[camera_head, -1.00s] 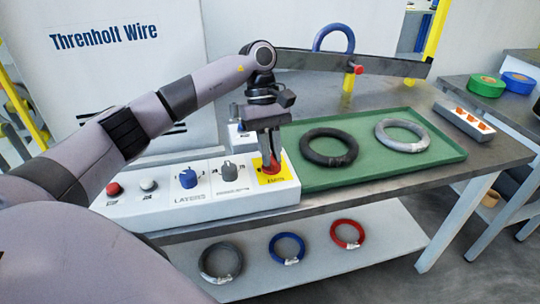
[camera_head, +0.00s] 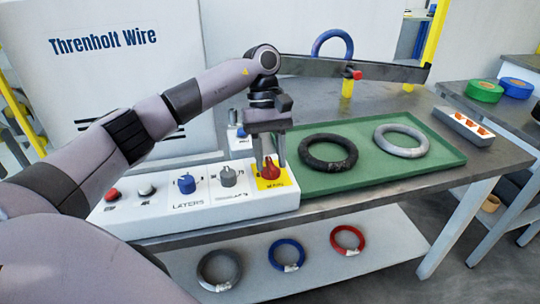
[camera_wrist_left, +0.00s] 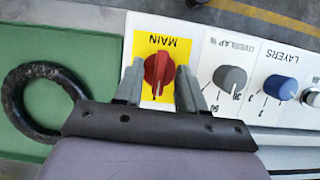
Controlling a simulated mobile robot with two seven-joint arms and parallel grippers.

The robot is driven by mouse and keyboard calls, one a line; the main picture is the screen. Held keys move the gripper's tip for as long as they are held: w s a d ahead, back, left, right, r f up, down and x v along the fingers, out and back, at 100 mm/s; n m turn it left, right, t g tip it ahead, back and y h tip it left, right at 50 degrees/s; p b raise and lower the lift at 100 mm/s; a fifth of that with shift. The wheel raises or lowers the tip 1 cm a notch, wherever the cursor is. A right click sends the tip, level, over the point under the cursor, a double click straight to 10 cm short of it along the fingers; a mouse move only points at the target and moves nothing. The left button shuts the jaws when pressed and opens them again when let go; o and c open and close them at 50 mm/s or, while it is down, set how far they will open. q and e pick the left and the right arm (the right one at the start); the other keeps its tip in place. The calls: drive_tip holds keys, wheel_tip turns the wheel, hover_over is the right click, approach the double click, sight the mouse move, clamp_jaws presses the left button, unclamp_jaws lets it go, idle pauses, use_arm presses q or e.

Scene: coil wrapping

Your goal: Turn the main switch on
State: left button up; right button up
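The main switch is a red knob (camera_head: 270,171) on a yellow plate marked MAIN, at the right end of the white control panel (camera_head: 150,211). In the left wrist view the knob (camera_wrist_left: 158,70) sits between my fingers, its pale pointer line aimed at the picture's bottom, away from the MAIN lettering. My left gripper (camera_head: 269,163) is open, pointing down above the yellow plate. Its fingers (camera_wrist_left: 159,92) stand on both sides of the knob with visible gaps. My right gripper is not in view.
A grey OVERLAP knob (camera_head: 229,176), blue LAYERS knob (camera_head: 187,183) and two buttons are left of the switch. A green tray (camera_head: 440,155) with black and grey coils lies to the right. Coloured coils lie on the lower shelf (camera_head: 385,245).

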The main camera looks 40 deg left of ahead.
use_arm(q)
drive_tip(key=p+v, duration=0.1)
drive_tip(key=v, duration=0.6)
idle(0.3)
idle(0.3)
